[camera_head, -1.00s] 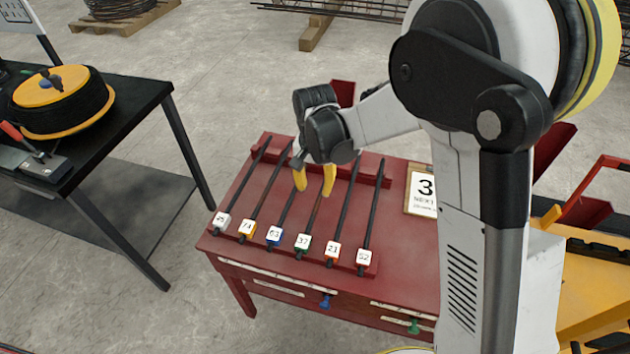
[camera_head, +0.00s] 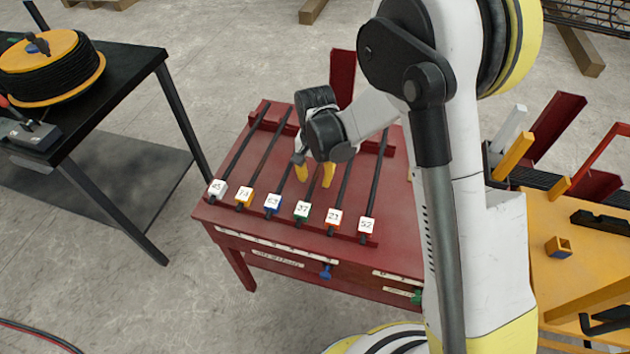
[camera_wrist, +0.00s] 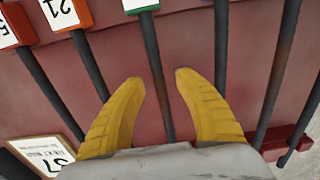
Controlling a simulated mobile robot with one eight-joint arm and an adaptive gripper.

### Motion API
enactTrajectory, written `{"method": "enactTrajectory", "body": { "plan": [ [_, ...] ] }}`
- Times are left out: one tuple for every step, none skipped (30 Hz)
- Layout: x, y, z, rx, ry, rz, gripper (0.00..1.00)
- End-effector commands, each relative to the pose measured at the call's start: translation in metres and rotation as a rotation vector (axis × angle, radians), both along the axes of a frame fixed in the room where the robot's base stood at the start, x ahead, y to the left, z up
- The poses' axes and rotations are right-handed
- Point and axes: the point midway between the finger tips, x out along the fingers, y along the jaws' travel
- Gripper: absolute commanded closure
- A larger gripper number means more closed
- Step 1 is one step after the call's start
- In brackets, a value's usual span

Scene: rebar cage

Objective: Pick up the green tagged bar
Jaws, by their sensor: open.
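The green tagged bar is a dark rod with a white and green tag (camera_head: 303,212), lying in a row of similar bars on the red table (camera_head: 400,262). My gripper (camera_head: 314,174) is open and empty over the middle of the row, behind the tags. In the wrist view its two yellow fingers (camera_wrist: 158,78) point along the bars. The green tagged bar (camera_wrist: 153,62) runs between the fingertips there, with one finger on each side. Its green tag (camera_wrist: 140,5) is cut off at the top edge. I cannot tell the exact height of the fingertips above it.
Bars with blue (camera_head: 273,204) and orange (camera_head: 333,220) tags lie on either side, close by. A red rail (camera_head: 378,148) crosses the far ends. A black table with a cable reel (camera_head: 55,65) stands left. A yellow surface (camera_head: 590,280) with parts is right.

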Motion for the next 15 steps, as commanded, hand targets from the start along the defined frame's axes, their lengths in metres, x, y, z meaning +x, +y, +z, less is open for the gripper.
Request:
{"method": "enactTrajectory", "body": {
  "plan": [
    [0.0000, -0.0001, 0.0012, 0.000, 0.000, 0.000, 0.61],
    [0.0000, -0.0001, 0.0013, 0.000, 0.000, 0.000, 0.61],
    [0.0000, -0.0001, 0.0014, 0.000, 0.000, 0.000, 0.65],
    [0.0000, -0.0001, 0.0015, 0.000, 0.000, 0.000, 0.74],
    [-0.0001, -0.0001, 0.0015, 0.000, 0.000, 0.000, 0.84],
    [-0.0001, -0.0001, 0.0015, 0.000, 0.000, 0.000, 0.96],
    [-0.0001, -0.0001, 0.0015, 0.000, 0.000, 0.000, 1.00],
    [-0.0001, -0.0001, 0.0015, 0.000, 0.000, 0.000, 1.00],
    [-0.0001, -0.0001, 0.0015, 0.000, 0.000, 0.000, 1.00],
    [-0.0001, -0.0001, 0.0015, 0.000, 0.000, 0.000, 1.00],
    [-0.0001, -0.0001, 0.0015, 0.000, 0.000, 0.000, 1.00],
    [-0.0001, -0.0001, 0.0014, 0.000, 0.000, 0.000, 1.00],
    [-0.0001, -0.0001, 0.0014, 0.000, 0.000, 0.000, 1.00],
    [-0.0002, 0.0000, 0.0017, 0.000, 0.000, 0.000, 1.00],
    [-0.0003, -0.0001, 0.0017, 0.000, 0.000, 0.000, 1.00]
  ]
}}
